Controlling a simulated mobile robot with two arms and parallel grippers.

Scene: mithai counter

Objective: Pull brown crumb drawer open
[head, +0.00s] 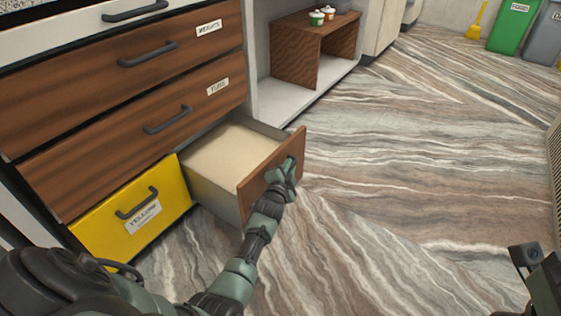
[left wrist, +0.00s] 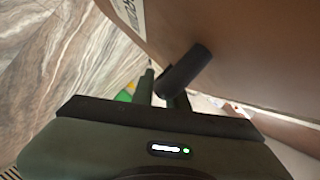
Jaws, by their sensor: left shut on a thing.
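The brown crumb drawer (head: 255,183) stands pulled out from the counter at the lower right of the drawer bank. Its grey-walled inside shows a plain beige bottom and looks empty. My left gripper (head: 286,170) is at the outer face of its front and is shut on the drawer's handle. In the left wrist view the dark bar handle (left wrist: 186,67) lies at the gripper's fingers (left wrist: 165,88), against the brown front (left wrist: 235,40). The handle is hidden by my gripper in the head view. My right gripper (head: 525,258) shows only partly at the lower right edge, away from the drawer.
A yellow drawer (head: 133,212) beside it and the brown drawers above (head: 140,120) are shut. A low brown shelf (head: 300,60) holding small cups stands behind. Green (head: 512,25) and grey (head: 543,35) bins are far right. The marbled floor (head: 420,150) is clear.

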